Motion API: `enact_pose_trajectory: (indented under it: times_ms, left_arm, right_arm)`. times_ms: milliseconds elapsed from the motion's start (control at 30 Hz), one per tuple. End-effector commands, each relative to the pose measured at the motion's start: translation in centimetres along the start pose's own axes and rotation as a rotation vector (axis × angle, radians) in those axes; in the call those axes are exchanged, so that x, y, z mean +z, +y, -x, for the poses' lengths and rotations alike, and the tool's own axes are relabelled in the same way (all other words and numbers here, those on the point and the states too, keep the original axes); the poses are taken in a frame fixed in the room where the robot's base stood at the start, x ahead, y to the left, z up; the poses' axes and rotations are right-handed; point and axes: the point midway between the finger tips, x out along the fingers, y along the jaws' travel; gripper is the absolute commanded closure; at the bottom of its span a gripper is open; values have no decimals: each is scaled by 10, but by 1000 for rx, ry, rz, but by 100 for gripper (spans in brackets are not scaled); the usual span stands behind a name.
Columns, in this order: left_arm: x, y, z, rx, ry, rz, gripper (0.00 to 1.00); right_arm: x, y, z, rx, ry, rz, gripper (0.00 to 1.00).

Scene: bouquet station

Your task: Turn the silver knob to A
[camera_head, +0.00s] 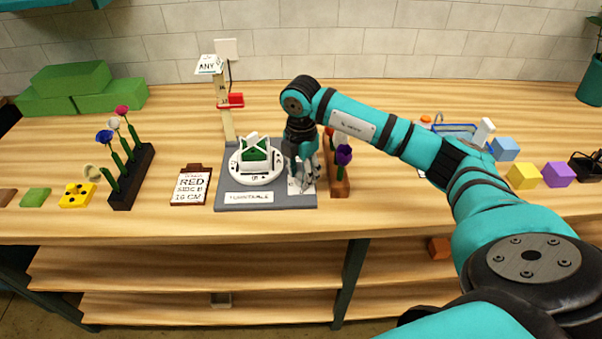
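The grey turntable base (235,207) sits on the bench and carries a white round plate (243,175) with dark marks and a green block (255,159) on it. My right gripper (307,186) points down over this label, at the base's right side. Its fingers cover the spot, so I cannot make out the silver knob, its setting or the letter A. I cannot tell whether the fingers are open or closed on something. My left gripper is not in view.
A post with a red piece (232,101) rises behind the turntable. A wooden flower rack (338,182) stands close right of my gripper. Coloured cubes (523,176) lie farther right.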

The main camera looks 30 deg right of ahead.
Motion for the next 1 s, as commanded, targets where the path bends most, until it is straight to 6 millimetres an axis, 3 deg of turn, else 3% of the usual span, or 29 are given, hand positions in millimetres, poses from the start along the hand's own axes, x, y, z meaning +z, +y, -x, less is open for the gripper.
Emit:
enact_pose_trajectory:
  times_ms: [100,467,1000]
  left_arm:
    - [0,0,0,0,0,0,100]
    - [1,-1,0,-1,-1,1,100]
    - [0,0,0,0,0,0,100]
  right_arm:
    - [0,0,0,-1,1,1,47]
    - [-1,0,7,-1,1,2,47]
    - [0,1,107,1,0,2,47]
